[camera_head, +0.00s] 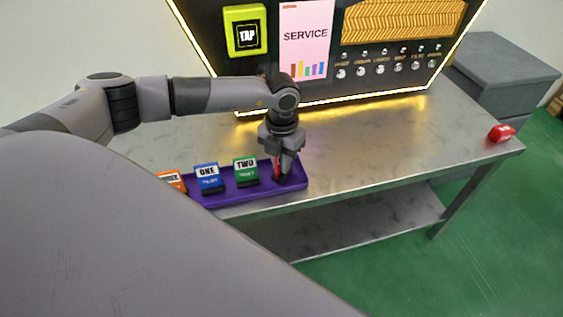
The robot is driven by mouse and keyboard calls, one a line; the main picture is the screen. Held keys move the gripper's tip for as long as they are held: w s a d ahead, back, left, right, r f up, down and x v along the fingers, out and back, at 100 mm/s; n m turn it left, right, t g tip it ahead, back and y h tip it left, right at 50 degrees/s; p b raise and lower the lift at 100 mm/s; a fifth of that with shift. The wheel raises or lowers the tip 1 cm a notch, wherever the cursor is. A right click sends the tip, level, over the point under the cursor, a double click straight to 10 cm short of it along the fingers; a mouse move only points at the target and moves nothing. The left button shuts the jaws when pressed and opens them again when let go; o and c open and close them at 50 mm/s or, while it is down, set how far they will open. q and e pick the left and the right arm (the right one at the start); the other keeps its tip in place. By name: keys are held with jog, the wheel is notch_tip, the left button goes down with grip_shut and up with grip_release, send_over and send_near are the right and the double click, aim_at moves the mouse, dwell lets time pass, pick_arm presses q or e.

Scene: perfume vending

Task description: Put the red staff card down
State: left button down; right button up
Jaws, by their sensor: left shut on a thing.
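The red staff card (277,167) is at the right end of the purple tray (297,183), mostly hidden by the fingers. My left gripper (282,172) points down and is shut on the red card, over the tray's right end. I cannot tell whether the card touches the tray's floor. To its left, a green card marked TWO (245,171), a blue card marked ONE (208,177) and an orange card (172,181) stand in the tray. My right gripper is not in view.
A black panel stands at the back of the metal table (400,140), with a yellow-green TAP reader (246,32), a pink SERVICE sign (305,40) and a row of knobs. A small red object (501,133) lies at the table's right corner. The table's middle right is clear.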

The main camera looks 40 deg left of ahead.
pick_arm(q)
jog(key=shift+f, duration=0.2)
jog(key=shift+f, duration=0.15)
jog(key=c, duration=1.2)
grip_release()
jog(key=shift+o, duration=0.2)
